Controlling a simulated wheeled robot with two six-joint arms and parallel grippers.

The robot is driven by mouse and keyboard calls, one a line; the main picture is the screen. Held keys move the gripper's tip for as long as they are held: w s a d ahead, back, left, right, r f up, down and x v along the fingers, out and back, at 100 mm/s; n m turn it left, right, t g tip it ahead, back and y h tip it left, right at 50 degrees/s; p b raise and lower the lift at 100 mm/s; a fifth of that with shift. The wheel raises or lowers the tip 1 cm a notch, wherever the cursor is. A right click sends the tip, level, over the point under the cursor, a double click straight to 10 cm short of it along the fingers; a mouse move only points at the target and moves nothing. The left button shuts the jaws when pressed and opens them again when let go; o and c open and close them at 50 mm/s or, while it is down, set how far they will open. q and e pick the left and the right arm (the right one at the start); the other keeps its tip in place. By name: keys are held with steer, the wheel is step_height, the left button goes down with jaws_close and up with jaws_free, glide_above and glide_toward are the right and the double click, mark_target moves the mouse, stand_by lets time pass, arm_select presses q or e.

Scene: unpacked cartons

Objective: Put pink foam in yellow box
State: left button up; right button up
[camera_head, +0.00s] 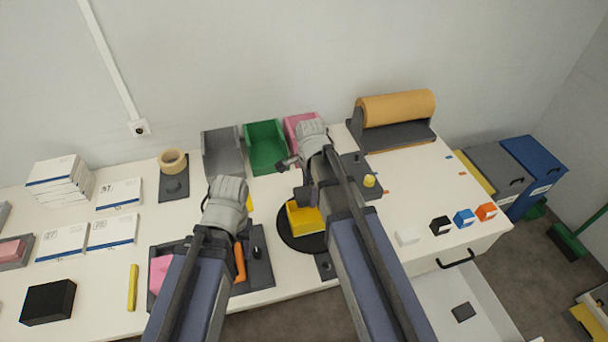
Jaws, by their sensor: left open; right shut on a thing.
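The yellow box (305,219) sits on a round black turntable (292,244) at the middle front of the table. A pink block (160,270), likely the pink foam, lies in a dark tray (262,269) at front left, partly covered by my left arm. My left gripper (228,190) is open above the table, left of the yellow box; its fingers are mostly hidden. My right gripper (291,164) is behind the yellow box, near the bins. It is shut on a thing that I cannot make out. My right arm covers the box's right side.
Grey (222,153), green (266,148) and pink (300,126) bins stand at the back. A brown roll (397,108) is at back right. White cartons (62,240), a black block (48,302) and a yellow stick (132,288) are at left.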

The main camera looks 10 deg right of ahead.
steer(key=shift+w, duration=0.5)
arm_select(q)
steer(key=shift+w, duration=0.4)
arm_select(e)
steer(key=shift+s, duration=0.1)
arm_select(q)
steer(key=shift+f, duration=0.15)
arm_select(e)
steer(key=shift+f, duration=0.1)
steer(key=shift+f+b, duration=0.5)
steer(key=shift+b, duration=0.15)
step_height(320, 180, down, 5)
steer(key=b, duration=0.5)
steer(key=shift+f, duration=0.2)
arm_select(q)
step_height(320, 180, down, 6)
steer(key=shift+f, duration=0.2)
arm_select(e)
steer(key=o, duration=1.2)
steer(key=shift+o, duration=0.2)
